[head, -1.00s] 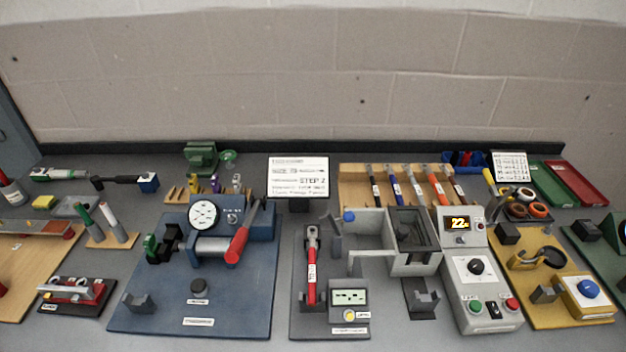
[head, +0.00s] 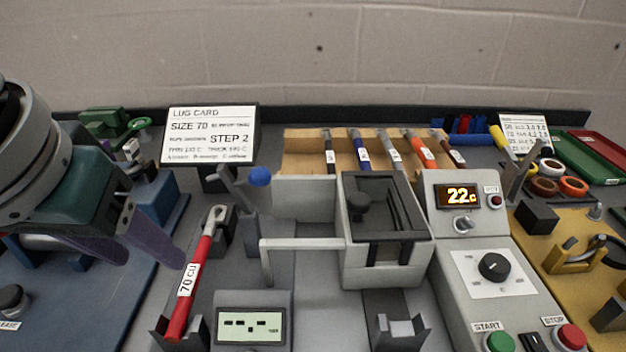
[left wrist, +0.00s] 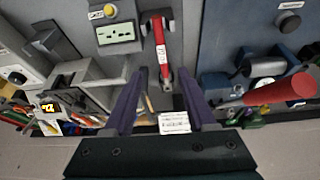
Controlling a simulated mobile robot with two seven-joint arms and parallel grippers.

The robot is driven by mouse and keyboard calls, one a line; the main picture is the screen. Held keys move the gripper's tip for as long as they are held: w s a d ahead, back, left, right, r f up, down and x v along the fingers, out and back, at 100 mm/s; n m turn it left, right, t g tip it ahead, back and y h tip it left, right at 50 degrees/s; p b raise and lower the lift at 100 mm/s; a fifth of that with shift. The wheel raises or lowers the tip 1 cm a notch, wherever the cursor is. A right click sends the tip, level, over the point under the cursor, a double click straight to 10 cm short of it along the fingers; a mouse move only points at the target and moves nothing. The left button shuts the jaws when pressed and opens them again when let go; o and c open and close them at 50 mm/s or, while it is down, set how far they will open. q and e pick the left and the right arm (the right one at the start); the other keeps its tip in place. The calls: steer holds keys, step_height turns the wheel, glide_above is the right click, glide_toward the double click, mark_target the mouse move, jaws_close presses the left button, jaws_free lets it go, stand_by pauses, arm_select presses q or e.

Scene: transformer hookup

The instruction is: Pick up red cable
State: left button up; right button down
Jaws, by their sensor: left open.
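The red cable (head: 188,285) has a white 70 CU label and a silver lug at its far end. It lies in dark holders on a grey plate, in the lower left of the head view. It also shows in the left wrist view (left wrist: 161,58), top centre, between the finger lines. My left gripper (head: 150,262) is open and empty, to the left of the cable and apart from it in the head view. Its two purple fingers also show in the left wrist view (left wrist: 162,78). My right gripper is not in view.
A small meter (head: 252,318) sits right of the cable's near end. A grey pot fixture (head: 386,275) and a control box (head: 480,262) reading 22 stand farther right. A lug card (head: 211,135) stands behind. A wooden rack (head: 305,140) holds several cables. A red lever (left wrist: 272,92) is nearby.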

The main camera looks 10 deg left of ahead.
mark_target(190, 277)
arm_select(q)
steer(key=shift+w+a+f+n+b, duration=0.15)
steer(key=shift+w+a+f, duration=0.05)
steer(key=shift+w+f, duration=0.25)
steer(key=shift+w+a+f+n+b, duration=0.15)
steer(key=shift+w+f, duration=0.2)
steer(key=shift+f, duration=0.15)
steer(key=x, duration=0.3)
steer(key=shift+s+a+f, duration=0.1)
steer(key=shift+s+f, duration=0.05)
steer(key=b+x, duration=0.1)
steer(key=x, duration=0.4)
steer(key=shift+w+f, duration=0.25)
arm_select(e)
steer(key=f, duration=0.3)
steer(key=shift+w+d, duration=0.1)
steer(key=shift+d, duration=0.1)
arm_select(q)
steer(key=shift+c, duration=0.4)
jaws_close()
